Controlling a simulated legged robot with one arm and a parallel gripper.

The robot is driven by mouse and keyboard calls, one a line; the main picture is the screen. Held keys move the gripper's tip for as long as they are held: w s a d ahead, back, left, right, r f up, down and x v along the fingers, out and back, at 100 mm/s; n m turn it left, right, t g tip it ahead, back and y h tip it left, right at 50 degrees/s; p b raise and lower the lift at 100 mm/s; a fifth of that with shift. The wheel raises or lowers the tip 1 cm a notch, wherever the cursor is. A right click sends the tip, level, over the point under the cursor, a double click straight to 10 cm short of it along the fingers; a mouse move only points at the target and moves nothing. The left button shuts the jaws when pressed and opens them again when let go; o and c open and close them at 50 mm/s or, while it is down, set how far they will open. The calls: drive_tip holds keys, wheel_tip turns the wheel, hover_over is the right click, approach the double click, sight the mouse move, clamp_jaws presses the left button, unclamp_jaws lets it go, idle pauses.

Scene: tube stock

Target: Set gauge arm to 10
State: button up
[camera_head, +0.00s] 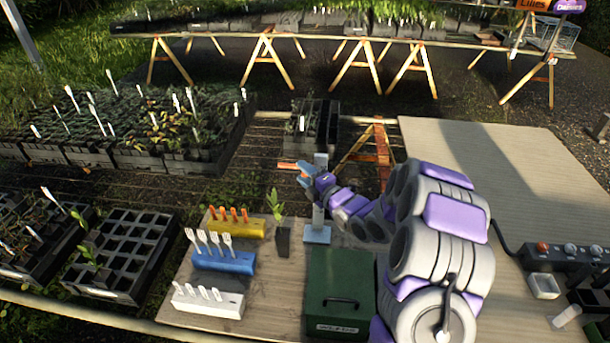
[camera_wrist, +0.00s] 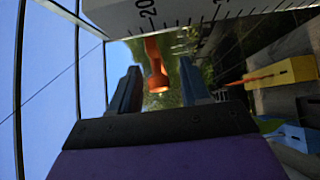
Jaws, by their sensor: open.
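The gauge is an upright grey post (camera_head: 319,205) on a light blue base (camera_head: 317,235) on the bench. In the wrist view its pale scale (camera_wrist: 185,12) crosses the top, with black ticks and a "20" mark. The orange gauge arm (camera_head: 287,165) sticks out to the left near the post's top; in the wrist view the orange arm (camera_wrist: 152,50) runs down from the scale and ends in a round knob. My gripper (camera_head: 306,173) is at the arm, open. In the wrist view the knob lies between the fingers (camera_wrist: 160,92), with gaps on both sides.
Yellow (camera_head: 237,229), blue (camera_head: 222,262) and white (camera_head: 208,302) label holders stand left of the gauge. A potted seedling (camera_head: 283,240) stands beside its base. A green box (camera_head: 340,290) stands in front. A power strip (camera_head: 570,258) lies at right.

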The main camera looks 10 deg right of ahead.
drive_tip(key=shift+c, duration=0.2)
clamp_jaws()
idle(0.3)
